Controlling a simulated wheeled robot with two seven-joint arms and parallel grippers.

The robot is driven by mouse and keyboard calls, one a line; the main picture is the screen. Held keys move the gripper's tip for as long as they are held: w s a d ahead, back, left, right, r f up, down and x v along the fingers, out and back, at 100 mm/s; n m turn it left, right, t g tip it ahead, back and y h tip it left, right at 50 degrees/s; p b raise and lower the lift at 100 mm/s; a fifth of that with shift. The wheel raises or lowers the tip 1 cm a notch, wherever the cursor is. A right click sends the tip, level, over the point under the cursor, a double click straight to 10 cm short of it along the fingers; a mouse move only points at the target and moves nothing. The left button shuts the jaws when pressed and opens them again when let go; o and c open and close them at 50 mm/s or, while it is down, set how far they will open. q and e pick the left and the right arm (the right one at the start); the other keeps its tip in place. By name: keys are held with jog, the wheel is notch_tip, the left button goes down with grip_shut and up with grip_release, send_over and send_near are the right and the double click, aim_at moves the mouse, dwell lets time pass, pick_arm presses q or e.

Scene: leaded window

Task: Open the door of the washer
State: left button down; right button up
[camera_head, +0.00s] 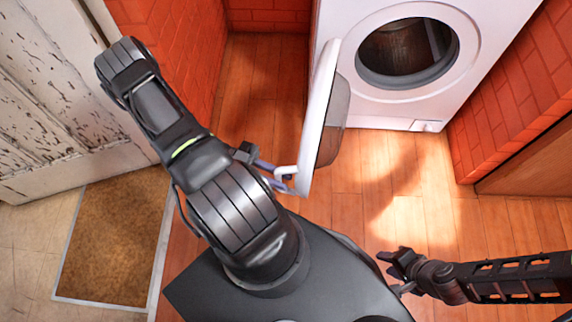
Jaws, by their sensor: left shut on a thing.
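The white washer (480,50) stands at the top right, with its round drum opening (405,52) uncovered. Its door (319,115) is swung far out to the left and shows nearly edge-on, with the dark glass (334,122) facing right. My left gripper (284,177) is at the lower end of the door, shut on the light door handle (285,172). My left forearm hides part of the floor to its left. My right gripper (392,267) is low over the floor at the lower right, apart from the washer; its jaw gap is unclear.
Red brick walls (180,50) stand left and right of the washer. A worn white door (60,90) and a brown mat (112,240) are at the left. The wooden floor (375,170) before the washer is clear.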

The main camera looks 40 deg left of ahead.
aim_at(278, 169)
pick_arm(q)
jog(key=c, duration=1.6)
grip_release()
jog(key=shift+r, duration=0.1)
notch_tip(278, 169, up, 10)
jog(key=p, duration=0.4)
